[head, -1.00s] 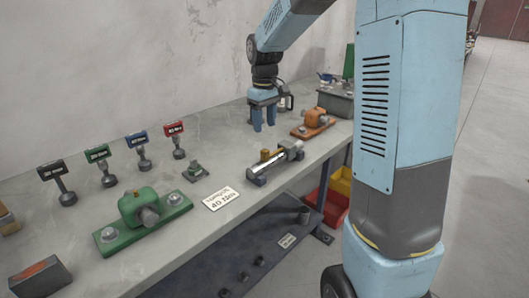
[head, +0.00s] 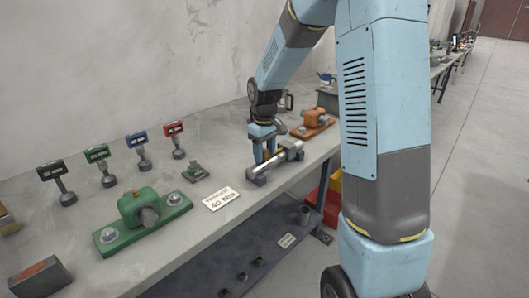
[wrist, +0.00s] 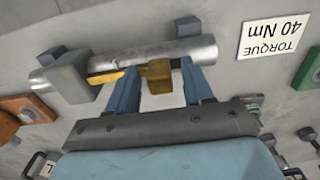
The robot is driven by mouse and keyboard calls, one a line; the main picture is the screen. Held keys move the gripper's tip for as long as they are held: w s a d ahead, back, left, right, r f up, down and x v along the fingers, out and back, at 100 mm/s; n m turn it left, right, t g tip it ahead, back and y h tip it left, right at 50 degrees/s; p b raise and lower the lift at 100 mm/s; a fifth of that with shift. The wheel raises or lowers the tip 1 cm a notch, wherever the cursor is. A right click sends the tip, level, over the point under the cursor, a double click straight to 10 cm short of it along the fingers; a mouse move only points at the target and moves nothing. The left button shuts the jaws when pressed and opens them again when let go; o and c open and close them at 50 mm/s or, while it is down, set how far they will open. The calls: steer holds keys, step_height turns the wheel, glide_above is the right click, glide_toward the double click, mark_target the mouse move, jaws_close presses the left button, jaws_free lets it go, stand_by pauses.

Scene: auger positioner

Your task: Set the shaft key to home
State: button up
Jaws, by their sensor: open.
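The shaft key looks to be the brass-yellow block (wrist: 157,75) on the side of a grey metal shaft (wrist: 205,48). A thin yellow strip (wrist: 105,76) lies along the shaft towards a grey block (wrist: 70,77) at its left in the wrist view. My gripper (wrist: 158,66) is open, with one blue finger on each side of the yellow block and visible gaps to it. In the head view my gripper (head: 264,154) is down at the shaft (head: 290,153), which rests in dark supports on the bench; the fingers mostly hide the key there. No home mark is readable.
A "TORQUE 40 Nm" card (head: 221,199) lies left of the shaft. A green bearing mount (head: 142,213) stands further left and an orange one (head: 315,124) behind right. Several gauges with coloured heads (head: 138,141) line the back.

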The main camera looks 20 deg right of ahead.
jaws_close()
stand_by(0.3)
